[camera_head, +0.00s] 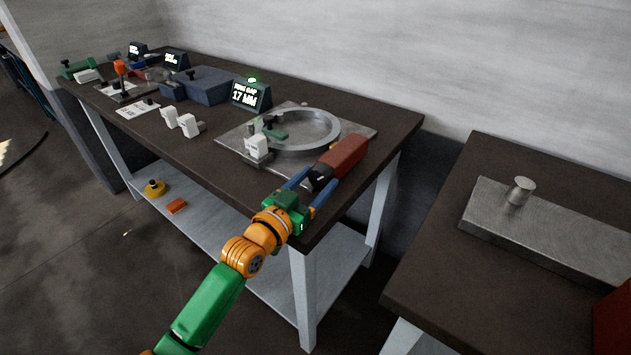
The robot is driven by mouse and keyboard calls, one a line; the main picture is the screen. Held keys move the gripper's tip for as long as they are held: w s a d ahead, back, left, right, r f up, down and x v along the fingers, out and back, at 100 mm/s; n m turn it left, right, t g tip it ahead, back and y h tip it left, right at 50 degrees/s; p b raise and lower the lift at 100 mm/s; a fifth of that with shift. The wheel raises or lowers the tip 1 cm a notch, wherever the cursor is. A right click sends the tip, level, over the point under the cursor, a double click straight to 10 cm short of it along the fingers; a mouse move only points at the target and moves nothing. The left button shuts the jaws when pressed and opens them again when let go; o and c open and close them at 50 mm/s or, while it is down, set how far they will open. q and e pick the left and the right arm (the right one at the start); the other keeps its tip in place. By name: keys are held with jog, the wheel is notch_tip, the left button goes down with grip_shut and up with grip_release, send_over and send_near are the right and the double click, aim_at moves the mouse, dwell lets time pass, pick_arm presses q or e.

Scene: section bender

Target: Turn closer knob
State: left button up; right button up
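No part is clearly marked as the closer knob. White knob-like pieces stand on the dark workbench (215,165): a front one (188,126), one behind it (170,116), and another (257,147) at the ring fixture. A small dark knob (191,74) sits on the blue box (200,86). My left gripper (323,176) is at the bench's near right corner, its blue fingers on either side of the black end of a red block (342,157). I cannot tell whether they touch it. My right gripper is not in view.
A metal ring (333,124) lies on a plate (365,132) beside the red block. A display (250,95) reads 17 MM, with a green light (252,80). A second table (430,285) at right bears a metal slab (555,235) with a round post (520,190).

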pick_arm(q)
jog(key=c, duration=0.7)
jog(key=shift+r+n+p, duration=0.35)
jog(key=shift+n+p, duration=0.7)
jog(key=shift+n, duration=0.15)
jog(key=shift+f+n, duration=0.15)
jog(key=shift+n, duration=0.75)
jog(key=shift+f+n, duration=0.15)
jog(key=shift+n, duration=0.45)
jog(key=o, duration=1.4)
jog(key=shift+c, duration=0.2)
jog(key=shift+f, duration=0.1)
